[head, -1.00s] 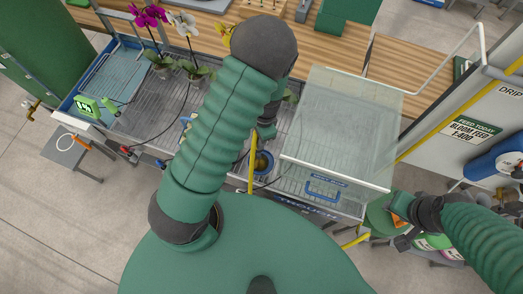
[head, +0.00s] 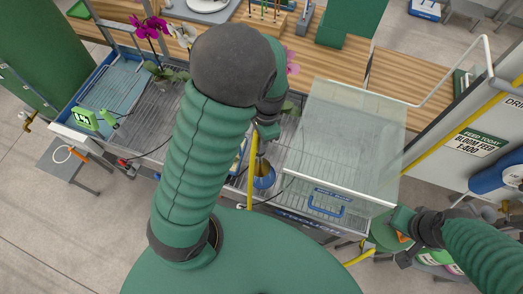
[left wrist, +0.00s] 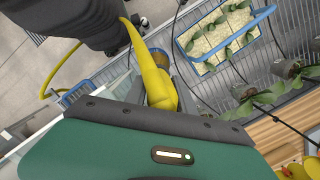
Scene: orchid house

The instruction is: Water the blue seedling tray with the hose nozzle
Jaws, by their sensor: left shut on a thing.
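My left gripper (head: 266,130) is shut on the yellow hose nozzle (left wrist: 155,80), whose brass and blue head (head: 263,176) hangs below it over the trough bench. The blue seedling tray (left wrist: 183,48) shows in the left wrist view, with pale filling and rows of green seedlings. It lies on the slatted bench, to the right of the nozzle and apart from it. In the head view my left arm hides most of the tray. I see no water. My right gripper (head: 404,226) is low at the right, near the bench corner; its jaws are too small to read.
A clear-lidded box (head: 345,140) with a blue handle stands right of the nozzle. Potted orchids (head: 160,75) stand on the left part of the bench, near a green timer (head: 84,118). The yellow hose (head: 252,190) hangs past the bench's front edge.

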